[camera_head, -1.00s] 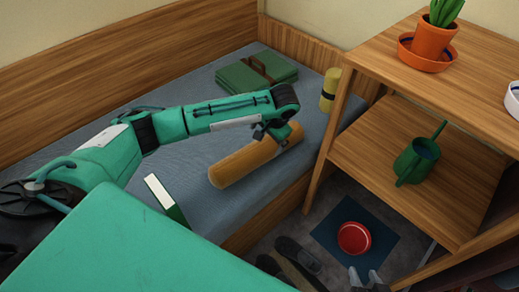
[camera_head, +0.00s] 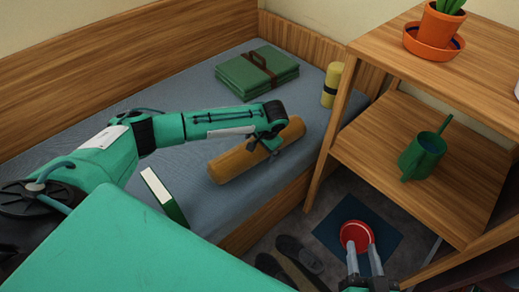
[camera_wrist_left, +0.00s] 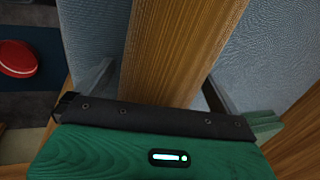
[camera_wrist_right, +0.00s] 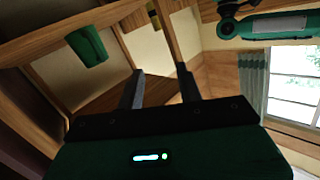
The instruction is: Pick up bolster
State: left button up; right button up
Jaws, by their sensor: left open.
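The bolster (camera_head: 232,165) is an orange-brown cylinder lying on the bed, running from lower left to upper right in the head view. My left gripper (camera_head: 262,147) is open over its middle and hides part of it. In the left wrist view the bolster (camera_wrist_left: 182,50) runs between the two spread fingers, one on each side; I cannot tell whether they touch it. My right gripper (camera_head: 362,246) is open and empty, low in front of the shelf; its spread fingers also show in the right wrist view (camera_wrist_right: 160,80).
The bed (camera_head: 205,90) also holds a folded green blanket (camera_head: 255,75), a yellow roll (camera_head: 331,85) and a book (camera_head: 163,195). The wooden shelf (camera_head: 385,165) stands close on the right, with a green watering can (camera_head: 422,155) and a potted cactus (camera_head: 437,30). A red round object (camera_head: 356,235) and shoes (camera_head: 298,255) are on the floor.

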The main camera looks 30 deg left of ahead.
pick_arm(q)
jog(key=shift+a+f, duration=0.1)
jog(key=shift+f, duration=0.2)
jog(key=c, duration=1.2)
pick_arm(e)
jog(key=shift+w+d+r+t, duration=0.1)
jog(key=shift+w+r+t, duration=0.2)
jog(key=shift+r, duration=0.2)
pick_arm(q)
jog(key=shift+o, duration=0.2)
jog(key=shift+r, duration=0.1)
